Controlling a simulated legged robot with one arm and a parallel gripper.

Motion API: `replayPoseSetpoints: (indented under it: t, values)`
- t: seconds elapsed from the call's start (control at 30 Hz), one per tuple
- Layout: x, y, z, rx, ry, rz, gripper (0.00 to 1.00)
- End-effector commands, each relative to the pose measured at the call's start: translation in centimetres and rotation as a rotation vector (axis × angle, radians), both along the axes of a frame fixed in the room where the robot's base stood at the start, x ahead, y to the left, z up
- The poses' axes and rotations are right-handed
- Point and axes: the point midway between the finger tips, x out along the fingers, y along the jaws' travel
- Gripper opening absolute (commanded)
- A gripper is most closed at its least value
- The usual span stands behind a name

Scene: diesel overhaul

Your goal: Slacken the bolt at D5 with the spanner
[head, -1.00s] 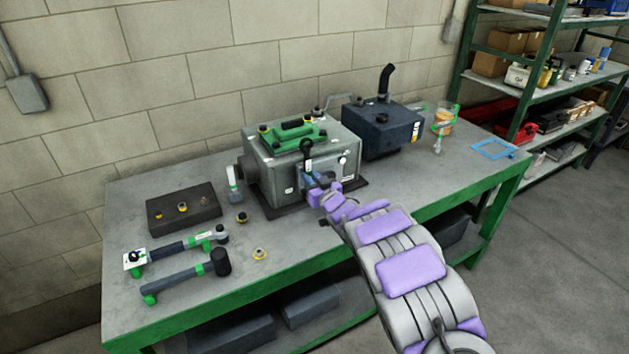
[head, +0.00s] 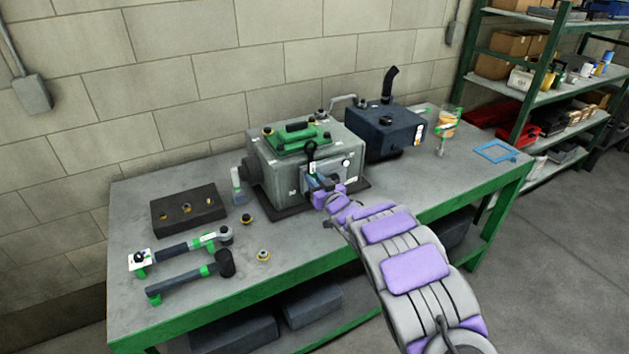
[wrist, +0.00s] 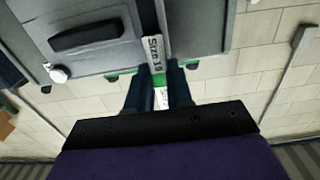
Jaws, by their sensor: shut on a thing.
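The grey engine block (head: 272,185) stands on the bench with a green cover (head: 300,138) on top. My gripper (head: 322,182) is at the block's front face, shut on the spanner (head: 311,150). I cannot make out a D5 mark, nor whether the spanner sits on a bolt there.
A dark holed block (head: 188,210), a ratchet wrench (head: 190,245) and a mallet (head: 190,282) lie on the left of the bench. A dark blue tank (head: 385,132) stands right of the engine.

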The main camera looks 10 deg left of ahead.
Motion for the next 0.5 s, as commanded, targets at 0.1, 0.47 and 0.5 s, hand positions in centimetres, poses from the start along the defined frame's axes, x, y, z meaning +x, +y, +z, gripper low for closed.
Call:
replayPoseSetpoints:
  t: [0.1, 0.47, 0.5]
  values:
    - [0.05, -0.09, 0.12, 0.003, -0.002, 0.000, 0.00]
    - [0.67, 0.42, 0.11, 0.002, -0.002, 0.000, 0.00]
    - [0.62, 0.41, 0.10, 0.001, -0.002, 0.000, 0.00]
